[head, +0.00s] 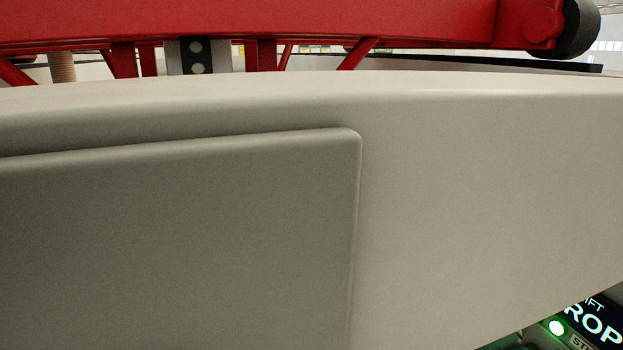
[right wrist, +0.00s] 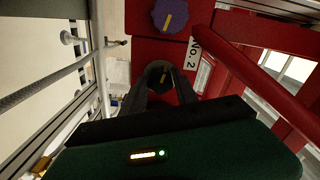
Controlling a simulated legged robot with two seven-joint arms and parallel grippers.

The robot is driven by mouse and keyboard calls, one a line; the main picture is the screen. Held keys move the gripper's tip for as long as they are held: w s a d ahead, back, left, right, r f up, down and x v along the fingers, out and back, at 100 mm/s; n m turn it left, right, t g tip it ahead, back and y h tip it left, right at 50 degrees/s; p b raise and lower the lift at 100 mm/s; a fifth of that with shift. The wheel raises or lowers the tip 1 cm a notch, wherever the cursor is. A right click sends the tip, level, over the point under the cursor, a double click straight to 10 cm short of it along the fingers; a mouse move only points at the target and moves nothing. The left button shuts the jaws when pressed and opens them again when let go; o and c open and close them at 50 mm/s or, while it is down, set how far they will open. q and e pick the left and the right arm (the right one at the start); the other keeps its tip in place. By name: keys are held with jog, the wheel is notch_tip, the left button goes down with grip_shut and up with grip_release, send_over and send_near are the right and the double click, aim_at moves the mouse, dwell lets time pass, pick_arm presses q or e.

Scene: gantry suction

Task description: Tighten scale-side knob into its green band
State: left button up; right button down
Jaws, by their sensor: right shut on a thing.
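In the right wrist view a dark round knob (right wrist: 158,70) with a yellow pointer line sits low on a red panel. My right gripper (right wrist: 160,78) has its two dark fingers around this knob and is shut on it. A second knob (right wrist: 170,15), bluish purple with a yellow line, is above it on the same panel. I cannot tell from these frames which knob is the scale-side one. No green band can be made out; the fingers cover part of the lower knob's surroundings. My left gripper is in neither view.
A red tube (right wrist: 248,75) slants down to the right beside a white "NO. 2" label (right wrist: 193,52). Metal rails and a hose (right wrist: 50,80) run on the left. In the head view a large pale surface blocks most sight; a lit panel (head: 590,328) shows bottom right, a red beam (head: 250,20) above.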

jog(key=shift+f, duration=0.4)
jog(key=c, duration=1.3)
grip_release()
jog(key=o, duration=0.4)
jog(key=shift+d+r, duration=0.1)
jog(key=shift+r, duration=0.15)
jog(key=shift+c, duration=0.2)
jog(key=b+v, duration=1.1)
jog(key=v, duration=0.6)
jog(key=shift+s+b, duration=0.2)
jog(key=shift+b, duration=0.2)
jog(key=shift+r, duration=0.1)
